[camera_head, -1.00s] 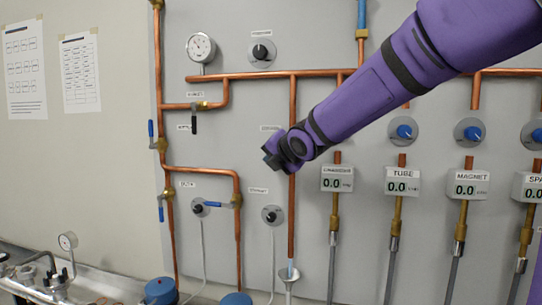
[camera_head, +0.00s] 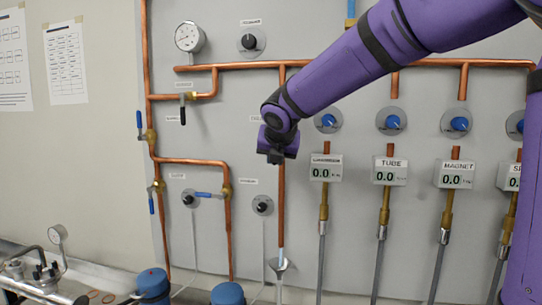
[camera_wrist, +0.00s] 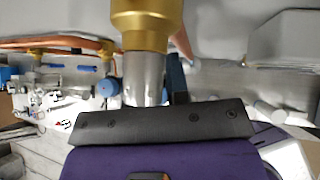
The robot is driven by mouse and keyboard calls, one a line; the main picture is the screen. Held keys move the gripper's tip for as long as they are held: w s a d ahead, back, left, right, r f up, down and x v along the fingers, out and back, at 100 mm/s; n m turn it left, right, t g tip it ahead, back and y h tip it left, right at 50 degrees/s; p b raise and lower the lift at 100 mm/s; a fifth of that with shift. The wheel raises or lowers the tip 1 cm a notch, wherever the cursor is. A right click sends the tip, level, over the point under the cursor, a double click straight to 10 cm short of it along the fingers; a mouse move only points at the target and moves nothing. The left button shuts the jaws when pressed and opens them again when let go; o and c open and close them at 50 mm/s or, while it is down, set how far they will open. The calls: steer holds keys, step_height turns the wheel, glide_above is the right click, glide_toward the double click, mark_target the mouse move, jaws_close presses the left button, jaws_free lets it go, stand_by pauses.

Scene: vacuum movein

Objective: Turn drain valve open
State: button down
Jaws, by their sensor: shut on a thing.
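My gripper (camera_head: 275,158) is in front of the vertical copper pipe (camera_head: 282,208) in the head view, pointing down and toward the panel. It hides the part of the pipe where a valve would sit, beside a label too small to read. In the wrist view a brass valve body (camera_wrist: 147,27) with a grey metal cylinder (camera_wrist: 144,80) fills the upper middle. A blue lever (camera_wrist: 177,78) stands beside the cylinder, right at my gripper's dark edge (camera_wrist: 160,122). My gripper is shut on what looks like this lever; the fingertips themselves are mostly hidden.
A funnel (camera_head: 278,264) sits under the pipe. To the right are blue knobs (camera_head: 392,121) and grey readouts (camera_head: 389,171) showing 0.0. To the left are a gauge (camera_head: 189,37) and lever valves (camera_head: 150,136). Blue-topped vessels (camera_head: 228,294) stand below.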

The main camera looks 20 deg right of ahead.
steer(key=shift+s+d+n+g+h, duration=0.25)
steer(key=shift+d+n+g+h, duration=0.2)
steer(key=shift+h, duration=0.25)
steer(key=shift+f, duration=0.1)
steer(key=c, duration=1.1)
jaws_free()
steer(key=shift+s+a, duration=0.1)
steer(key=v, duration=1)
steer(key=shift+s+r, duration=0.2)
steer(key=shift+r, duration=0.2)
